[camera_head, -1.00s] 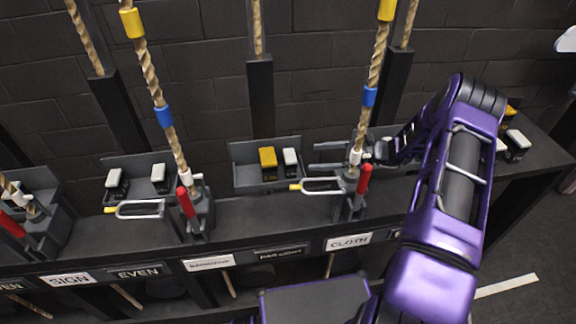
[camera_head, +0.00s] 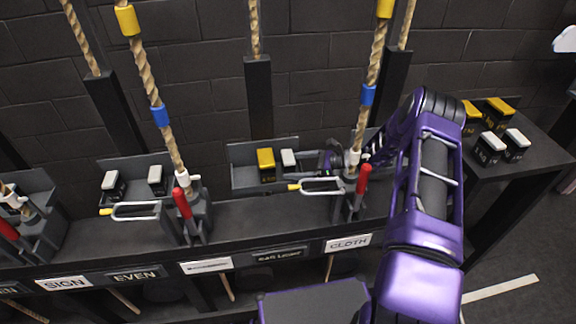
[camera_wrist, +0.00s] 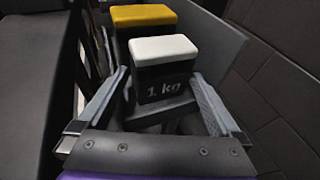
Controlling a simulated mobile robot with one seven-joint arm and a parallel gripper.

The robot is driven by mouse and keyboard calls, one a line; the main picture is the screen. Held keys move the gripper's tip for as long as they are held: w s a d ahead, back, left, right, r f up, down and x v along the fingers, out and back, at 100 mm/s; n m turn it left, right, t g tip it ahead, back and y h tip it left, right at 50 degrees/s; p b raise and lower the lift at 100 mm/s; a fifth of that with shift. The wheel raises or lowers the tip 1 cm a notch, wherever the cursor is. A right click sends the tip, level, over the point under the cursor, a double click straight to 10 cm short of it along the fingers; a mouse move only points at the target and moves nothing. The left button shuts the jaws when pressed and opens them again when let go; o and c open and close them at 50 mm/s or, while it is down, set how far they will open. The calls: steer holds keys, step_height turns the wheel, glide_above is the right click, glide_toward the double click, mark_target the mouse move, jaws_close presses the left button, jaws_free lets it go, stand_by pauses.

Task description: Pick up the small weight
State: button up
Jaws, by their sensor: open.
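A small black weight with a white top (camera_head: 288,159), marked "1 kg" in the wrist view (camera_wrist: 164,68), stands upright in a grey tray (camera_head: 239,179) on the long bench. A yellow-topped weight (camera_head: 266,163) stands beside it, and in the wrist view it is just behind it (camera_wrist: 142,17). My gripper (camera_wrist: 162,88) is open, with one finger on each side of the white-topped weight's near end. In the head view my gripper (camera_head: 314,161) is just right of that weight. I cannot tell whether the fingers touch it.
A rope with a blue band (camera_head: 368,95) and a red lever (camera_head: 362,180) stand close to my arm. Another tray on the left holds two white-topped weights (camera_head: 157,179). Several weights stand on the right-hand table (camera_head: 530,159). Labels such as CLOTH (camera_head: 348,243) line the bench's front.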

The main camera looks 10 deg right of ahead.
steer(key=shift+c, duration=0.3)
jaws_close()
steer(key=shift+r, duration=0.25)
